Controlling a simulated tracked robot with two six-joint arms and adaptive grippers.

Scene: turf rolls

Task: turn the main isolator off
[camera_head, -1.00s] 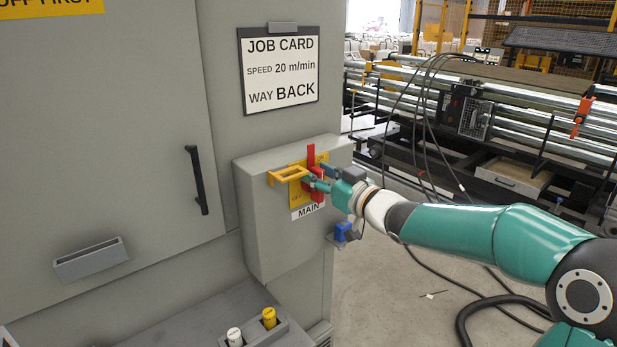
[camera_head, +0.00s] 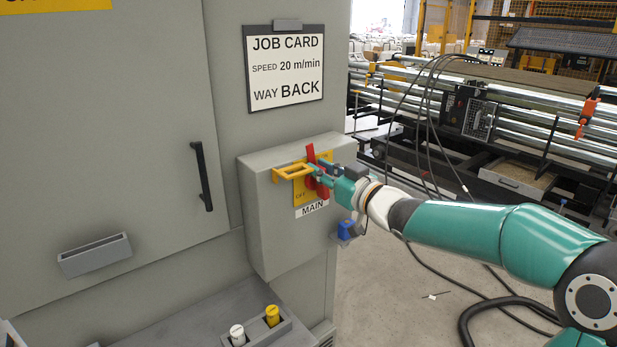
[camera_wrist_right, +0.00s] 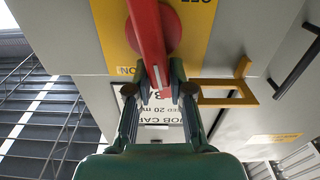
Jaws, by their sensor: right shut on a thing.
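The main isolator is a red handle (camera_head: 310,153) on a yellow plate (camera_head: 299,197) on a grey box, above a "MAIN" label (camera_head: 313,209). The handle is close to upright, its top leaning slightly left. "OFF" is at the plate's lower left. My right gripper (camera_head: 318,174) is shut on the handle and hides part of it. In the right wrist view the red handle (camera_wrist_right: 149,35) runs between my right fingertips (camera_wrist_right: 163,78), with "ON" on the plate edge beside it. My left gripper is not in view.
A yellow bracket (camera_head: 292,172) sticks out beside the handle. A blue padlock-like item (camera_head: 345,229) is below the box's right side. A job card (camera_head: 284,67) hangs above. A holder with a white and a yellow cylinder (camera_head: 272,315) is below. The cabinet has a black handle (camera_head: 202,176).

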